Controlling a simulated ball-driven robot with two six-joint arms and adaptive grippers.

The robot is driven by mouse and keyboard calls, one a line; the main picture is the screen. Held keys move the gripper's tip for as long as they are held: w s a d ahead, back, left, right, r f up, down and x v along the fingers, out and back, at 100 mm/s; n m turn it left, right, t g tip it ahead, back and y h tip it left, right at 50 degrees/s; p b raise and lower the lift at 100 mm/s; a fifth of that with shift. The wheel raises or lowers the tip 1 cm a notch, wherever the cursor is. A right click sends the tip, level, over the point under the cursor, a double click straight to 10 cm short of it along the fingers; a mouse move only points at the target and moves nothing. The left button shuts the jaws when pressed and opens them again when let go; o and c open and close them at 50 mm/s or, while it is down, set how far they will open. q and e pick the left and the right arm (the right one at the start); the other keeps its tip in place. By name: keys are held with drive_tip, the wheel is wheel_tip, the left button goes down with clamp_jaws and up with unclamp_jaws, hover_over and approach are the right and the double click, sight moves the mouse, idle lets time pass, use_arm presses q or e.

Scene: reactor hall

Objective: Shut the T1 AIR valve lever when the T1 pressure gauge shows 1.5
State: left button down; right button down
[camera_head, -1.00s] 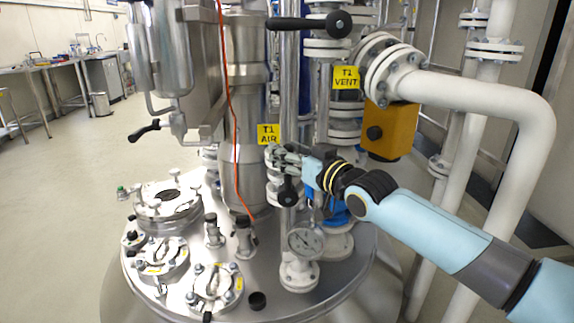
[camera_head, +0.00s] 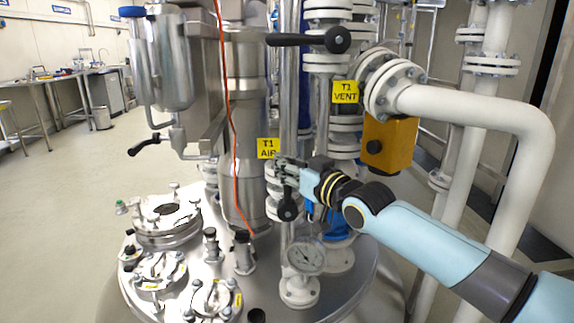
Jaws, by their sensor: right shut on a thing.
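The yellow T1 AIR tag (camera_head: 267,148) hangs on the pipework in the middle. Just below it, my right gripper (camera_head: 283,168) is shut on the T1 AIR valve lever. The lever's black round end (camera_head: 287,210) shows below the jaws, and the lever points down; the jaws hide much of the rest. The T1 pressure gauge (camera_head: 306,257) stands on a white flange on the vessel lid, below the gripper. My left gripper is not in view.
A yellow T1 VENT tag (camera_head: 345,92) and an orange box (camera_head: 389,144) are right of the valve. A black lever (camera_head: 308,40) sticks out above. An orange cable (camera_head: 233,130) hangs at the left. White pipes (camera_head: 480,105) fill the right. Floor (camera_head: 60,200) is clear at left.

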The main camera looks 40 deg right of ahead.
drive_tip(key=shift+d+f, duration=0.1)
drive_tip(key=shift+f, duration=0.25)
